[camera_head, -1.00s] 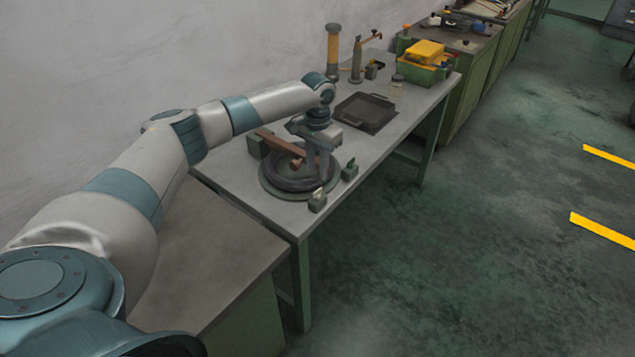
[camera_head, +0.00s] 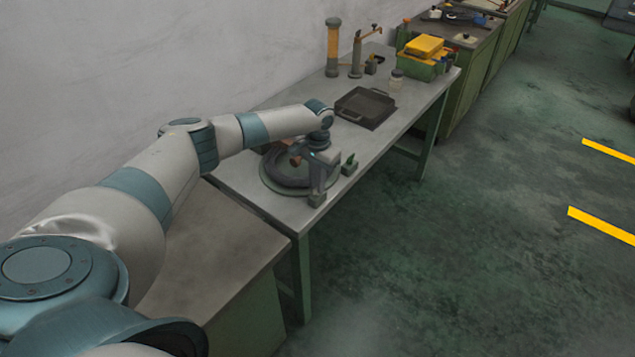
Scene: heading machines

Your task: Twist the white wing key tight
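My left gripper (camera_head: 317,186) points down at the front edge of the round fixture (camera_head: 267,184) on the workbench. Its fingers are over a small green block (camera_head: 317,200) at the fixture's near rim. The white wing key cannot be made out; the fingers cover the top of that block. A dark ring (camera_head: 283,176) lies in the fixture, partly behind the gripper. The fingers are too small and overlapped to tell whether they are open or shut. My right gripper is not in view.
A second green block (camera_head: 349,167) with a knob stands right of the gripper. Farther back are a dark tray (camera_head: 366,108), a glass jar (camera_head: 396,82), a green crate (camera_head: 425,68) and an orange-and-grey cylinder (camera_head: 333,48). The bench front is clear.

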